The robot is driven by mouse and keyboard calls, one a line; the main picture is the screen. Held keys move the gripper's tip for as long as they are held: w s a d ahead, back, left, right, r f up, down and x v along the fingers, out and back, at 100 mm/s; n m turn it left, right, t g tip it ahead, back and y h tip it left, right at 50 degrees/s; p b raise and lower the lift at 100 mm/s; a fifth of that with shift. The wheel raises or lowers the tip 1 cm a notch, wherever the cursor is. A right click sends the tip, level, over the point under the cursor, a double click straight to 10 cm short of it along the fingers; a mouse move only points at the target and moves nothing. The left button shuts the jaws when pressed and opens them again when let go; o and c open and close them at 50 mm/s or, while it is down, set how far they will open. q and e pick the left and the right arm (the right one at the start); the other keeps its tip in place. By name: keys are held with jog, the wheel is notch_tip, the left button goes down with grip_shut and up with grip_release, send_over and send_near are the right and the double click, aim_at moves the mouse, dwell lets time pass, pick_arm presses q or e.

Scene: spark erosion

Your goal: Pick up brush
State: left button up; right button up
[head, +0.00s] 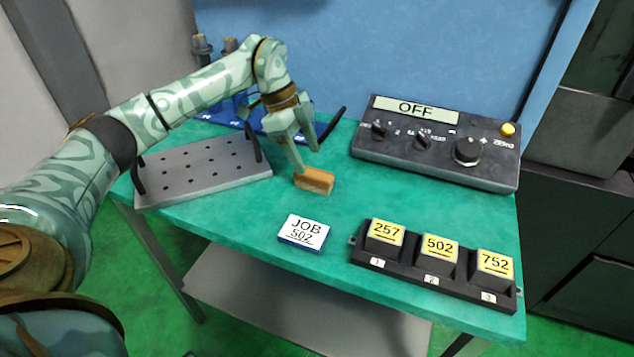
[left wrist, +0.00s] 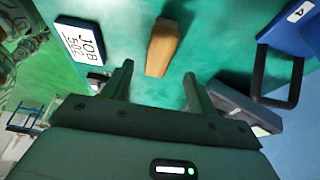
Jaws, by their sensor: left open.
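The brush shows as a small block with a wooden tan-orange top (head: 314,180), lying on the green table below and just right of my left gripper. In the left wrist view the brush (left wrist: 162,48) lies ahead of the fingertips, roughly between their lines. My left gripper (head: 306,156) is open and empty above the table, its fingers pointing down close to the brush. Its two fingers also show in the left wrist view (left wrist: 158,80), apart with nothing between them. Whether a finger touches the brush I cannot tell. My right gripper is not in view.
A grey perforated plate with black handles (head: 205,172) lies left of the brush. A JOB 502 card (head: 303,232) lies in front. A black holder with numbered blocks (head: 433,275) is at front right. A control box reading OFF (head: 435,143) stands behind right. A blue rack (head: 270,125) is behind.

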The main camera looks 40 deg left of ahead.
aim_at(313, 172)
pick_arm(q)
jog(key=shift+d+f, duration=0.2)
jog(key=shift+f, duration=0.35)
jog(key=b+x, duration=0.2)
jog(key=x, duration=0.3)
jog(key=shift+a+b, duration=0.1)
jog(key=shift+b, duration=0.2)
jog(key=shift+r, duration=0.1)
jog(key=shift+s, duration=0.1)
jog(key=shift+c, duration=1.2)
jog(key=c, duration=0.9)
